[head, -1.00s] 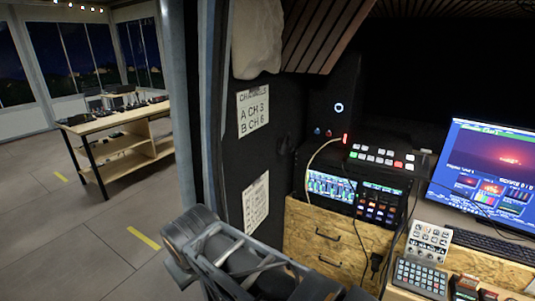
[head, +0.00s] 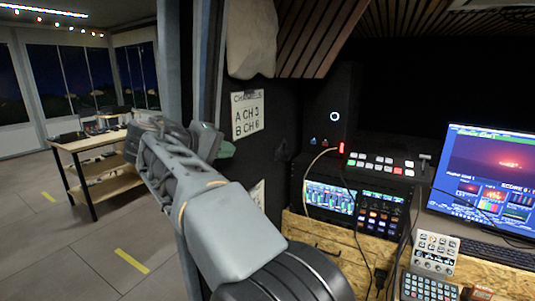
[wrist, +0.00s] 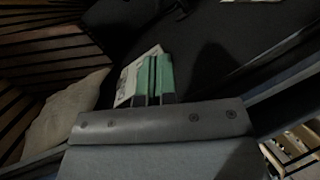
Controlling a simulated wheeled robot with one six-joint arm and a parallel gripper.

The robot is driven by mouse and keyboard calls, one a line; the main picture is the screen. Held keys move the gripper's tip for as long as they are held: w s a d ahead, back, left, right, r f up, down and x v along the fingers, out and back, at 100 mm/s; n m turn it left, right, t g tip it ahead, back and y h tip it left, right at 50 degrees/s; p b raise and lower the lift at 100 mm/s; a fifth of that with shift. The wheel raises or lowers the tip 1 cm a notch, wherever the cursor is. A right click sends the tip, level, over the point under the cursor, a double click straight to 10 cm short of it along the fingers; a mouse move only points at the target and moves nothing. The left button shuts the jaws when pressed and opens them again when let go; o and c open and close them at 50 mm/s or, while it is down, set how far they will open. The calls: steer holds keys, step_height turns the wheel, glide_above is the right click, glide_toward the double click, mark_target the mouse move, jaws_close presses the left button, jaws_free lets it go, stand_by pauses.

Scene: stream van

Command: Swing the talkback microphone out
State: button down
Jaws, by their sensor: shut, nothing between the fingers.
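No microphone stands out for certain. A thin pale curved stalk or cable (head: 312,163) rises beside the rack unit and ends near a small red tip (head: 342,148); I cannot tell whether this is the talkback microphone. My gripper (head: 226,150) is raised in front of the dark wall, just below the channel sign, well left of the stalk. In the wrist view its green fingers (wrist: 155,76) are shut together with nothing between them. A white sheet (wrist: 130,88) lies behind them in that view.
The channel sign (head: 248,113) hangs on the dark wall beside a grey door post (head: 172,60). A rack unit (head: 330,198), a button panel (head: 375,162) and a monitor (head: 490,170) stand at the right. A wooden table (head: 95,142) stands on open floor at the left.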

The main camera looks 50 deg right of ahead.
steer(key=p+x, duration=0.2)
steer(key=x, duration=1.4)
steer(key=shift+p, duration=0.3)
steer(key=shift+f, duration=0.1)
